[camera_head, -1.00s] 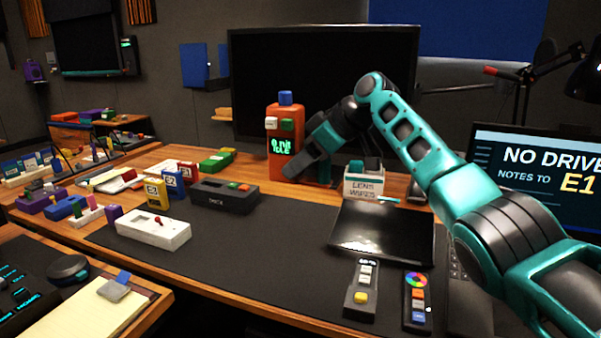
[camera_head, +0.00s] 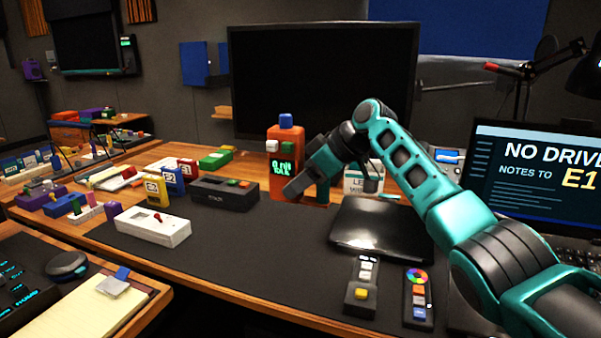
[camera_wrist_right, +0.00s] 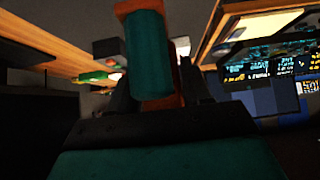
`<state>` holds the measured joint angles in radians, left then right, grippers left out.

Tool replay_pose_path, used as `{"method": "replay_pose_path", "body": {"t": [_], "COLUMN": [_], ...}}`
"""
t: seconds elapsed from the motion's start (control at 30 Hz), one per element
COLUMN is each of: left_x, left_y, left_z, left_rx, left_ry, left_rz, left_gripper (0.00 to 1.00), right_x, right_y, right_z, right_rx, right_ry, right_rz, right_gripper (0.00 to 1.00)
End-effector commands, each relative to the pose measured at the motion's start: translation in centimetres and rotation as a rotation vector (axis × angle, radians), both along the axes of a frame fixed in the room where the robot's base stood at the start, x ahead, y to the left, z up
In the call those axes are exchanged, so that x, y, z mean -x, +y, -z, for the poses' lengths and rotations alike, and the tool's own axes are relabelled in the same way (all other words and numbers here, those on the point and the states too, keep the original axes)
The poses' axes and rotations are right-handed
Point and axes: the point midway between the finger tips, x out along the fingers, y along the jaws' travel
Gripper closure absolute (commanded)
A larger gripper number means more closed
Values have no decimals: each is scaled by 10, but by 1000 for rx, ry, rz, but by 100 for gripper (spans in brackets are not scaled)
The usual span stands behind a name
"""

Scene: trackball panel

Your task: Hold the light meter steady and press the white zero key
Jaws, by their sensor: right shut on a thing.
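The light meter (camera_head: 285,178) is an orange upright device with a blue knob on top and a lit green display. Its white key (camera_head: 272,146) sits at the upper left of its face, beside a green key. It stands upright on the desk behind the dark mat. My right gripper (camera_head: 322,190) is shut on the lower right side of the meter. My dark wrist link crosses in front of its right edge. The white key is clear. My left gripper is not in view.
A dark grey box (camera_head: 225,195) lies just left of the meter, and a lens wipes box (camera_head: 362,178) stands to its right. A black tablet (camera_head: 380,230) and two small remotes lie in front. A black monitor (camera_head: 320,80) is behind. The mat's middle is clear.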

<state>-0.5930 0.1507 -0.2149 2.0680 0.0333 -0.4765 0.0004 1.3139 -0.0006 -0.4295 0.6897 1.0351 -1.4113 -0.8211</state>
Motion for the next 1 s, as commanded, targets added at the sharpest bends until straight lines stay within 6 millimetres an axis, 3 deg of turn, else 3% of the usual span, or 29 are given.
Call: {"method": "replay_pose_path", "body": {"t": [1.0], "left_x": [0], "left_y": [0], "left_z": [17], "left_rx": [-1], "left_ry": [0], "left_rz": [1], "left_gripper": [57], "right_x": [0], "right_y": [1], "right_z": [82], "right_rx": [-2], "right_ry": [0], "right_rz": [-1], "right_gripper": [80]}}
